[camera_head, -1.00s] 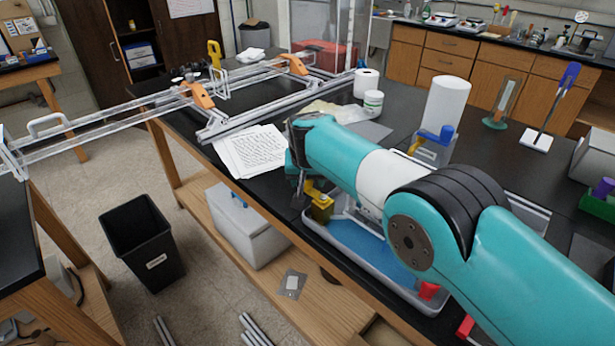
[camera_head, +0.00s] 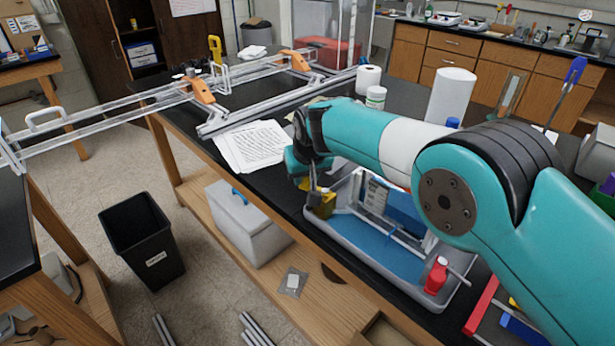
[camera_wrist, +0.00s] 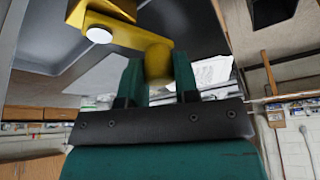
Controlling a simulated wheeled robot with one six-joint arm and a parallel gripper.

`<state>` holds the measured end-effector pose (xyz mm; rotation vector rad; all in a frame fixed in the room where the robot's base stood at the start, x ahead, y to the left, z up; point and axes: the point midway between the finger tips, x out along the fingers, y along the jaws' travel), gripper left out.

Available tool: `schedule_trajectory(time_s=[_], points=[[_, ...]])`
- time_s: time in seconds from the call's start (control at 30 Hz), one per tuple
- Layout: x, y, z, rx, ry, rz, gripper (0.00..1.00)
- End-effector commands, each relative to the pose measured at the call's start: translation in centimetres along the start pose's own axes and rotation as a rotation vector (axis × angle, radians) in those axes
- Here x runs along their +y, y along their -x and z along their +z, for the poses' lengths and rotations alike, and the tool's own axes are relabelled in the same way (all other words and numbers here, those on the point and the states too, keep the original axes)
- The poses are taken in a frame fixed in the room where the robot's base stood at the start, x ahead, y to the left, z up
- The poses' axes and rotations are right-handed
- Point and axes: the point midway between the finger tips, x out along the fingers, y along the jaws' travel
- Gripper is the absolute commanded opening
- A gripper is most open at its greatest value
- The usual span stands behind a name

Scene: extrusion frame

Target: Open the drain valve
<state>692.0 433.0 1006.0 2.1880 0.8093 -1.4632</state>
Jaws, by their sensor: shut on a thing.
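A yellow valve (camera_head: 322,205) sits at the left end of a grey tray with a blue floor (camera_head: 375,250), on the front edge of the black bench. In the wrist view the valve's yellow lever (camera_wrist: 140,40) has a pale round bolt head at its pivot. My gripper (camera_wrist: 158,75) is shut on the lever's end, one teal finger on each side. In the head view my gripper (camera_head: 314,187) is just above the valve and mostly hidden behind my wrist. A red fitting (camera_head: 437,274) stands at the tray's right end.
Paper sheets (camera_head: 252,147) and a metal rail frame with orange clamps (camera_head: 202,90) lie left of and behind my wrist. A white roll (camera_head: 451,97) stands behind my arm. A grey lidded box (camera_head: 245,225) is on the lower shelf. A black bin (camera_head: 142,240) stands on the floor.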

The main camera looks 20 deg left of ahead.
Motion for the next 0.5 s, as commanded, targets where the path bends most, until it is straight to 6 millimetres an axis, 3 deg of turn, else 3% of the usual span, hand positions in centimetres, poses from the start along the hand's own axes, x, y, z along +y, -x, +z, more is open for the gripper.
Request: schedule_trajectory(time_s=[0.5], points=[[-1.2, 0.7, 2.0, 0.003, 0.453, -0.188, 0.05]])
